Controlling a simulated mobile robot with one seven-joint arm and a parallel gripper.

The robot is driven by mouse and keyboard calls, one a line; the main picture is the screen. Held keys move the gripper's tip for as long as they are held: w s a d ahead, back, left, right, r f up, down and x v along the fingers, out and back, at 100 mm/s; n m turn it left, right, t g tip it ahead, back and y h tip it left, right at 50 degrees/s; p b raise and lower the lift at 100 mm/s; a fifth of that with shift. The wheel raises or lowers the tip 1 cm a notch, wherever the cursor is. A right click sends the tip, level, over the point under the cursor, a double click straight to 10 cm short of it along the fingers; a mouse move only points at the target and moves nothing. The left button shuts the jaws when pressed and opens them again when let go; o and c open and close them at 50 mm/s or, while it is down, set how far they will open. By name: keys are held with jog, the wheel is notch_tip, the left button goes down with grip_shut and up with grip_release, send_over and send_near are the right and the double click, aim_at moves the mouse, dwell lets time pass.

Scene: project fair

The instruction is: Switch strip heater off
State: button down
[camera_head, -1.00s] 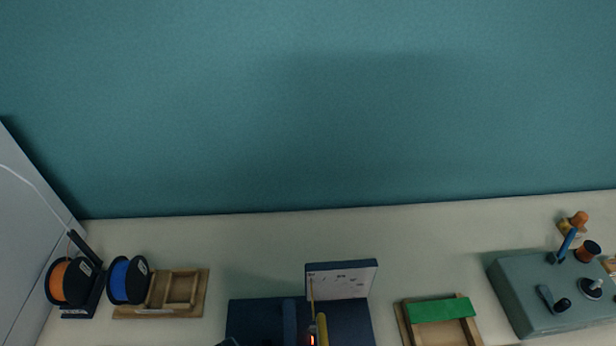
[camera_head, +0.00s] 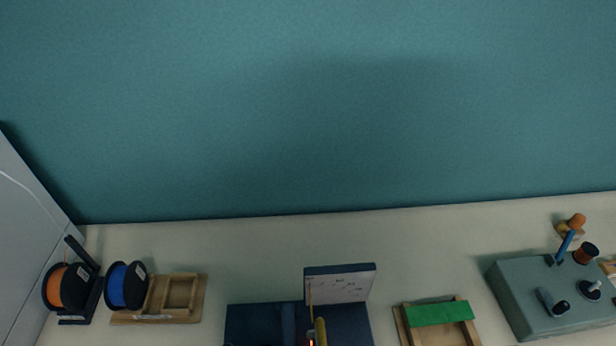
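A dark blue flat unit (camera_head: 247,322) with an upright white-faced panel (camera_head: 338,288) stands at the bottom middle of the head view, cut off by the lower edge. It looks like the strip heater, but I see no readable name. A yellow bar (camera_head: 320,331) and a small orange-red glow (camera_head: 311,343) show at its front. Any switch on it is hidden or out of frame. My gripper is not in view.
A grey-green box (camera_head: 522,282) with a blue lever and dark knobs stands at right. A wooden frame with a green strip (camera_head: 440,312) lies between. Orange (camera_head: 70,287) and blue (camera_head: 126,286) spools and a wooden frame (camera_head: 180,296) are at left. Bare pale table (camera_head: 250,252) lies behind.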

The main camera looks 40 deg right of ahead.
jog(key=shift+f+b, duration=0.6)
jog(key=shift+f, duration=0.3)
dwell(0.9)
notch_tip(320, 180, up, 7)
jog(key=p, duration=0.7)
dwell(0.7)
